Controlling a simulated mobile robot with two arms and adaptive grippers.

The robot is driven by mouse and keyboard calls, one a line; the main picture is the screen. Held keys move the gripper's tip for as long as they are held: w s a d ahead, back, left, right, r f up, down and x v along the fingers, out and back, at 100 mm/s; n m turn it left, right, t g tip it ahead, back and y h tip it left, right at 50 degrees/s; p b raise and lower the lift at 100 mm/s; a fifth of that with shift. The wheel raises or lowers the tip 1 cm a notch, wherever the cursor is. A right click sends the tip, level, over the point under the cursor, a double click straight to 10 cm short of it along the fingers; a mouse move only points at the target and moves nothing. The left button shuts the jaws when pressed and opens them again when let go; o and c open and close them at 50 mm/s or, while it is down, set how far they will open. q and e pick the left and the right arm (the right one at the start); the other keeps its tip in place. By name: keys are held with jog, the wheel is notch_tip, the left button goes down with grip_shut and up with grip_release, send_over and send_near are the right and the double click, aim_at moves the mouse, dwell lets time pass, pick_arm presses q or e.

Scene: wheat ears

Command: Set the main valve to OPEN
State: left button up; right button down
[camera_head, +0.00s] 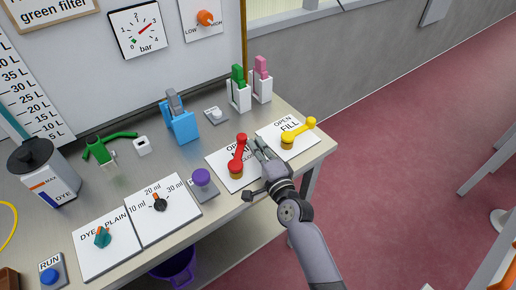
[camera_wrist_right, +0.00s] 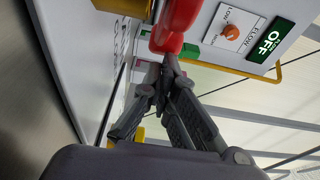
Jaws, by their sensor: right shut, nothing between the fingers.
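The main valve has a red lever (camera_head: 238,153) on a brass base (camera_head: 236,172), mounted on a white plate (camera_head: 220,172). The lever points toward the back of the table and covers part of the printed words, of which "OPEN" partly shows. My right gripper (camera_head: 257,146) is shut and empty, just right of the lever. In the right wrist view the red lever (camera_wrist_right: 176,22) is close beyond the fingertips of my right gripper (camera_wrist_right: 170,62). Whether they touch is unclear. My left gripper is not in view.
The yellow FILL valve lever (camera_head: 300,131) stands close right of my right gripper. A purple knob (camera_head: 202,177) is to the left. Green (camera_head: 238,88) and pink (camera_head: 261,80) clips in white holders stand behind. The table's right edge is near.

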jog(key=n+y+b, duration=0.1)
jog(key=w+a+n+g+y+b, duration=0.1)
jog(key=b, duration=0.1)
jog(key=shift+f+y, duration=0.3)
jog(key=shift+f, duration=0.05)
jog(key=shift+w+g+b, duration=0.1)
jog(key=shift+g+b, duration=0.2)
jog(key=shift+b, duration=0.15)
jog(key=shift+a+r+n+y, duration=0.2)
jog(key=shift+a+n+y, duration=0.1)
jog(key=shift+y, duration=0.1)
jog(key=shift+d, duration=0.1)
